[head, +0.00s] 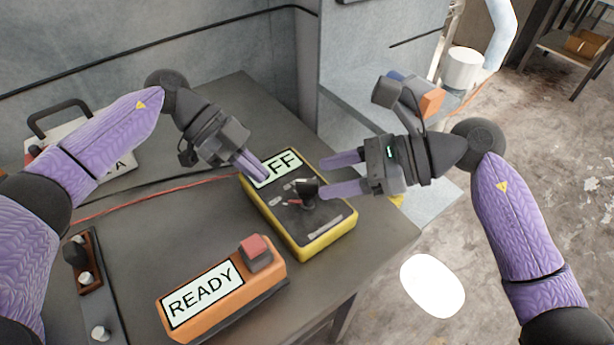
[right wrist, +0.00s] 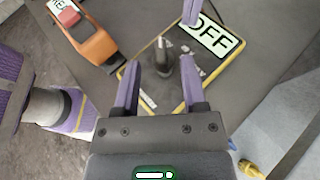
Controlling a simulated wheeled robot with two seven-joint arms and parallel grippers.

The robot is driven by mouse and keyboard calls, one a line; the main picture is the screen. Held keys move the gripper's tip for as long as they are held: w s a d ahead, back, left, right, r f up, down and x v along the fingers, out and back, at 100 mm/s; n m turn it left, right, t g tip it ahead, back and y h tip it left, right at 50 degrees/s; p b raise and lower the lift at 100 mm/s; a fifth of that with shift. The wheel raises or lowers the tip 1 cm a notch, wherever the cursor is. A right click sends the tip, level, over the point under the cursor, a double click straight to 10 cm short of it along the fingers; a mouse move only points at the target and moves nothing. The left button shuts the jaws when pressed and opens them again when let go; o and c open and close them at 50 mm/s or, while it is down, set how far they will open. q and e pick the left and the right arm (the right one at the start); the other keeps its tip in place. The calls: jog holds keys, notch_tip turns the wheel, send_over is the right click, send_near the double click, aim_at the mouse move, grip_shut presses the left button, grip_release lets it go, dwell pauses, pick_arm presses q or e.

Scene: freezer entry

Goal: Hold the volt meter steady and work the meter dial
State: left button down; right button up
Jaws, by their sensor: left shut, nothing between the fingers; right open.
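The volt meter (head: 325,232) is a yellow-edged box with a dark face, lying on the dark table. Its display reads "OFF" in the right wrist view (right wrist: 214,36); in the head view my left gripper covers part of it. The black meter dial (head: 306,190) stands up from the face and also shows in the right wrist view (right wrist: 161,62). My left gripper (head: 263,176) is shut and empty, its fingertips at the display end of the meter. My right gripper (head: 323,175) is open, its fingers over the meter and pointing at the dial, which lies ahead of and between them.
An orange box (head: 222,292) with a "READY" label and red button sits at the table's front. A red cable (head: 150,196) runs left from the meter. A dark strip with knobs (head: 88,270) lies at left. The table's right edge is close to the meter.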

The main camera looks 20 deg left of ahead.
aim_at(311, 181)
jog(key=x, duration=0.4)
jog(key=shift+a+f, duration=0.1)
jog(key=shift+a, duration=0.05)
grip_shut()
